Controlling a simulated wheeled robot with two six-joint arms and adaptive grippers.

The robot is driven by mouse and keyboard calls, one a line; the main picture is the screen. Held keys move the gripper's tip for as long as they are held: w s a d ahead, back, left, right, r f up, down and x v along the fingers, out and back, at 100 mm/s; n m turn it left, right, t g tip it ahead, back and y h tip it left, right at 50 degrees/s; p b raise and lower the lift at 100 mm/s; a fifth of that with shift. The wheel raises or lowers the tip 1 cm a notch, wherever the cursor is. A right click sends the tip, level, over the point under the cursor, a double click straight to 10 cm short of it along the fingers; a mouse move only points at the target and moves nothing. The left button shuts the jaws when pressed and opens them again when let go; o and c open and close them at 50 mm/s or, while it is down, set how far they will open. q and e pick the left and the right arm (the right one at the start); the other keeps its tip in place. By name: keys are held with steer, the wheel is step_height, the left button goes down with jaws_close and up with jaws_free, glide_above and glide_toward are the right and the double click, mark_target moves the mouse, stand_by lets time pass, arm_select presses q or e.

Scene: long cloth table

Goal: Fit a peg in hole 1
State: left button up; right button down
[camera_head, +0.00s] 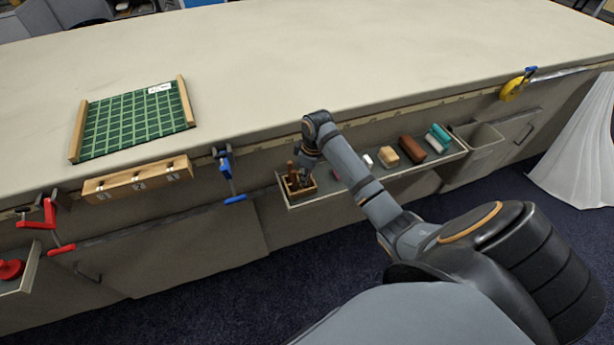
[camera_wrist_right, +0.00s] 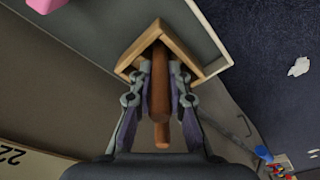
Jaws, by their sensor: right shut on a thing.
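My right gripper (camera_head: 297,176) reaches down over a small open wooden box (camera_head: 303,194) on the shelf at the table's front. In the right wrist view the gripper (camera_wrist_right: 161,84) is shut on a brown wooden peg (camera_wrist_right: 160,92). The peg's far end lies within the frame of the wooden box (camera_wrist_right: 211,68); whether it touches the bottom is hidden. A long wooden block (camera_head: 138,180) with small marked labels is fixed along the table's front edge, left of the box. Its holes are too small to make out. My left gripper is not in view.
The shelf (camera_head: 348,184) also holds a tan block (camera_head: 388,156), a brown block (camera_head: 412,149) and teal items (camera_head: 438,137). A blue clamp (camera_head: 229,176) stands between block and box. A green mat (camera_head: 132,122) lies on the mostly clear tabletop (camera_head: 300,60).

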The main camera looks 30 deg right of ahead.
steer(key=shift+r, duration=0.45)
step_height(320, 180, up, 3)
steer(key=shift+f, duration=0.1)
steer(key=s+a+r+p, duration=0.8)
steer(key=s+a+r, duration=0.1)
steer(key=s, duration=0.1)
steer(key=shift+a+r, duration=0.15)
steer(key=shift+a, duration=0.15)
steer(key=shift+s, duration=0.1)
